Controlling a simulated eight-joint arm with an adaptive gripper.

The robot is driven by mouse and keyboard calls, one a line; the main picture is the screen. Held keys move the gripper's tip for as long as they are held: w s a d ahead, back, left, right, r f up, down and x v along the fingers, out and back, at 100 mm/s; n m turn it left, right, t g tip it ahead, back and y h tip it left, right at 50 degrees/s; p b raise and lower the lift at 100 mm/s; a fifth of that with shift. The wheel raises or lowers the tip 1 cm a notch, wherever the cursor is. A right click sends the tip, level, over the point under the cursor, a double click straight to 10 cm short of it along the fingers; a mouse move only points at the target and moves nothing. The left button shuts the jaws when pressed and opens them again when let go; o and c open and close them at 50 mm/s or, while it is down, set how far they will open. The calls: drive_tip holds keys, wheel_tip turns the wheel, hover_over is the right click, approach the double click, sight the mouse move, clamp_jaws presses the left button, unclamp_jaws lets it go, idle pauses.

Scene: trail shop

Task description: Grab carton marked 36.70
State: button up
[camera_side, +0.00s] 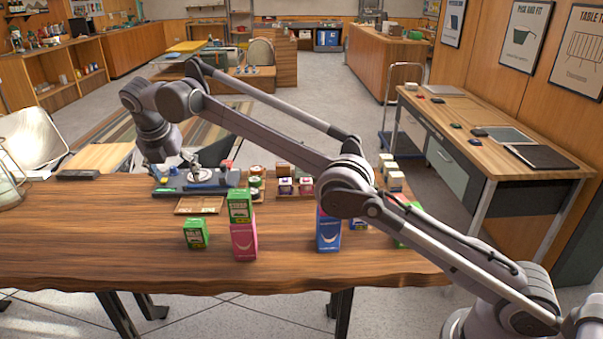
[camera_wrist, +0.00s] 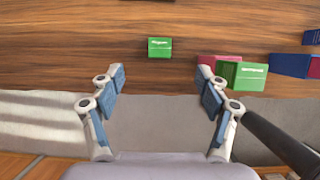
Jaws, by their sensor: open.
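Several small cartons stand on the wooden table (camera_side: 90,225). No marking 36.70 can be read on any of them. A lone green carton (camera_side: 195,233) stands at the left; it also shows in the wrist view (camera_wrist: 159,47), ahead of the gap between my fingers. Another green carton (camera_side: 240,206) sits on a pink carton (camera_side: 244,242); this stack is right of my fingers in the wrist view (camera_wrist: 243,76). A blue carton (camera_side: 328,232) stands further right. My gripper (camera_wrist: 157,90) is open and empty; in the side view (camera_side: 187,163) it hangs at the left, apart from the cartons.
Small boxes on a tray (camera_side: 297,196), a flat wooden tray (camera_side: 199,205) and a dark device (camera_side: 170,190) stand at the table's back. More cartons are partly behind my arm at the right. The table's left front is clear. A side desk (camera_side: 500,135) stands at the right.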

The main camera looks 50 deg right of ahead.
hover_over(196, 231)
drive_tip(key=a, duration=0.2)
wheel_tip(196, 231, down, 11)
drive_tip(key=x, duration=0.7)
drive_tip(key=s+x, duration=0.1)
drive_tip(key=x, duration=0.2)
drive_tip(key=shift+w+d+f, duration=0.1)
drive_tip(key=shift+f, duration=0.3)
drive_tip(key=c, duration=1.3)
